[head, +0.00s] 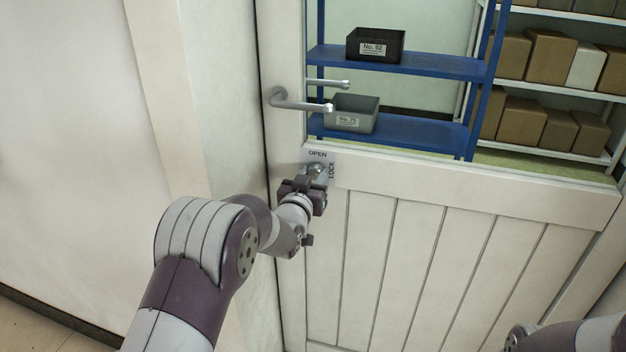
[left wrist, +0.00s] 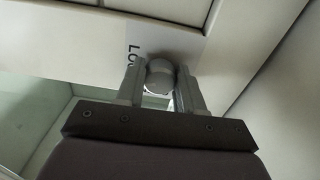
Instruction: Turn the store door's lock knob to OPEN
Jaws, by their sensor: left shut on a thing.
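The store door (head: 440,205) is white, with a window above and planks below. Its lock knob (head: 316,170) is a small metal knob on the left side of the door, below the lever handle (head: 300,101). The word OPEN is above the knob and LOCK is to its right. My left gripper (head: 312,182) is at the knob and partly hides it. In the left wrist view, the fingers (left wrist: 160,88) are on both sides of the round knob (left wrist: 160,74), shut on it. Which way the knob points is hard to tell. My right gripper is out of view.
Through the window I see a blue shelf (head: 425,65) with a black bin (head: 376,46) and a grey bin (head: 352,114). Cardboard boxes (head: 548,58) stand on white shelving behind. The door frame and wall (head: 165,80) are close on the left.

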